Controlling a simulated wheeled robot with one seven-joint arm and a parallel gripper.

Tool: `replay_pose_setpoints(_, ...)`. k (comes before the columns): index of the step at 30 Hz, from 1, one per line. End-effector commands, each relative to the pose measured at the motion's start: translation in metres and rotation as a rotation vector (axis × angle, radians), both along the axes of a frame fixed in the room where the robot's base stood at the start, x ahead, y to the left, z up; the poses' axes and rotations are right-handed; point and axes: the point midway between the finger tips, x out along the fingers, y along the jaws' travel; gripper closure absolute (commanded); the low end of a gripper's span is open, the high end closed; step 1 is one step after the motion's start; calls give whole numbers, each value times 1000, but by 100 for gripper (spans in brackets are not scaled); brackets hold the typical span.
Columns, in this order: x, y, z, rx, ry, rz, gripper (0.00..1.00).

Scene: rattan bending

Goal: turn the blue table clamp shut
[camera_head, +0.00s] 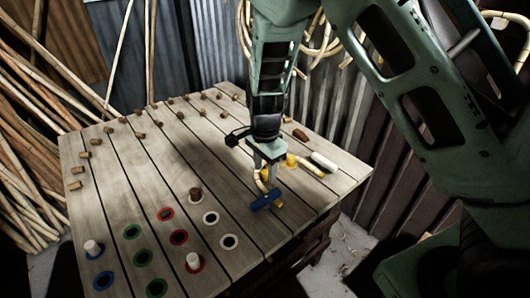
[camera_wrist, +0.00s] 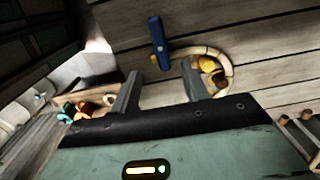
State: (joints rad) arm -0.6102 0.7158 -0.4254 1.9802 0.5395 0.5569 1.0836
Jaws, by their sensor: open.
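The blue clamp handle (camera_head: 266,199) lies near the front right edge of the slatted wooden table (camera_head: 150,213). In the wrist view the blue handle (camera_wrist: 158,42) stands upright in the picture, just beyond the gap between my fingers. My gripper (camera_head: 268,172) points down just behind the handle, and its fingers are apart. A small yellow part (camera_wrist: 154,64) shows at the handle's lower end. I cannot tell whether the clamp is tight.
A pale bent rattan piece (camera_wrist: 229,62) curves around yellow pegs (camera_wrist: 206,63), close to my right finger. A white cylinder (camera_head: 324,162) lies behind. Coloured ring holes (camera_head: 179,237), some with pegs, fill the front left. Several brown pegs line the back and left edges.

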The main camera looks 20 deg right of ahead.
Motion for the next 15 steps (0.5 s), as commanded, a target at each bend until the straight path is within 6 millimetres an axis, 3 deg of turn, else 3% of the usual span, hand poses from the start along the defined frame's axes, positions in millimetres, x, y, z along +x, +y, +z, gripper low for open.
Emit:
replay_pose_setpoints(6,0,1,40,2,-3,1,55)
replay_pose_setpoints(15,0,0,56,0,1,0,55)
